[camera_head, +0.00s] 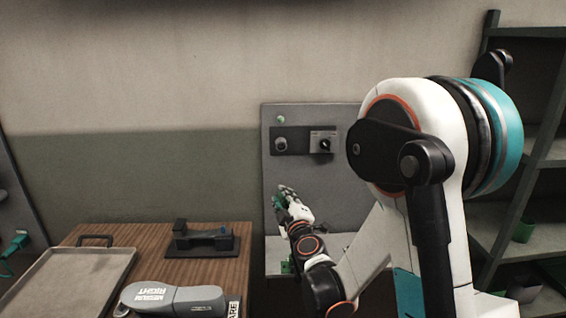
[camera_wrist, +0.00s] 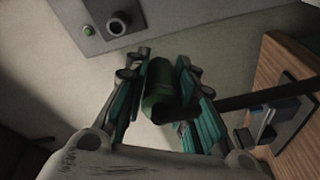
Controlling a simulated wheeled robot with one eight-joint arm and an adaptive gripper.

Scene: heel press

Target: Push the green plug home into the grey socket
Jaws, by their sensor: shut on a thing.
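The green plug (camera_wrist: 158,80) is a dark green cylinder between the two fingers of my gripper (camera_wrist: 157,92) in the wrist view. My gripper is shut on it, and its lower end is in shadow. The grey socket (camera_head: 281,144) is a round fitting on the dark strip of the upright panel. It also shows at the top of the wrist view (camera_wrist: 118,25), apart from the plug. In the head view my gripper (camera_head: 282,196) is in front of the panel, below the socket; green shows at its fingers, but the plug is not clear there.
The grey panel (camera_head: 312,114) also carries a green light (camera_head: 280,119) and a rotary switch (camera_head: 323,142). A wooden table (camera_head: 140,234) at left holds a tray (camera_head: 75,281), a black fixture (camera_head: 203,241) and a grey shoe-shaped piece (camera_head: 175,300). Shelves stand at right (camera_head: 535,175).

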